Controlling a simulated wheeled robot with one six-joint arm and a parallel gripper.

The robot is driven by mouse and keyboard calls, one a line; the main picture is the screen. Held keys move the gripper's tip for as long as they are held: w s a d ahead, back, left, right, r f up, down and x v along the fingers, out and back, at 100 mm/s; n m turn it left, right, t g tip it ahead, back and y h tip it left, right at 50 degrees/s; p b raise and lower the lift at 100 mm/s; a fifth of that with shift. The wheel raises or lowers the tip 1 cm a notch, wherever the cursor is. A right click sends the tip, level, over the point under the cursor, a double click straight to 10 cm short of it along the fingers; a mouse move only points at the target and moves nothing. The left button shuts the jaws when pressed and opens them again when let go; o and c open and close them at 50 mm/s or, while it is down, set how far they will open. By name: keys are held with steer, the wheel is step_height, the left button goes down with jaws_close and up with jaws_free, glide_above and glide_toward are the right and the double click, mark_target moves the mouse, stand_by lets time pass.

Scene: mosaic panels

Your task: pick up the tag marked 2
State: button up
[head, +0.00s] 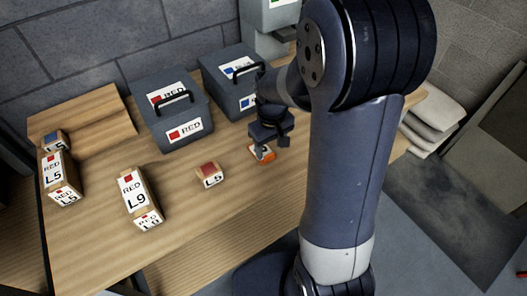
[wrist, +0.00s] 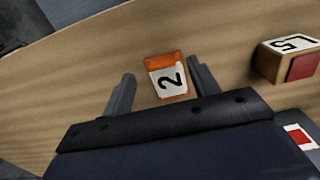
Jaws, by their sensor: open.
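The tag marked 2 (wrist: 167,82) is a small white piece with an orange end and a black 2, lying on the wooden table. In the wrist view it sits between the spread fingers of my gripper (wrist: 162,90), nearer the right finger, with a gap on each side. In the head view the orange tag (head: 262,153) shows on the table just under my gripper (head: 267,145), which partly covers it. My gripper is open and empty.
A small block marked L5 (head: 209,175) stands left of the tag. Two grey boxes with black handles, one labelled RED (head: 172,112) and one with a blue square (head: 230,82), stand behind. The front table is clear.

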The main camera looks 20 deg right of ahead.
mark_target(270, 155)
steer(key=shift+a+f, duration=0.1)
steer(key=shift+f, duration=1.85)
steer(key=c, duration=1)
steer(key=shift+c, duration=0.2)
steer(key=shift+r, duration=0.15)
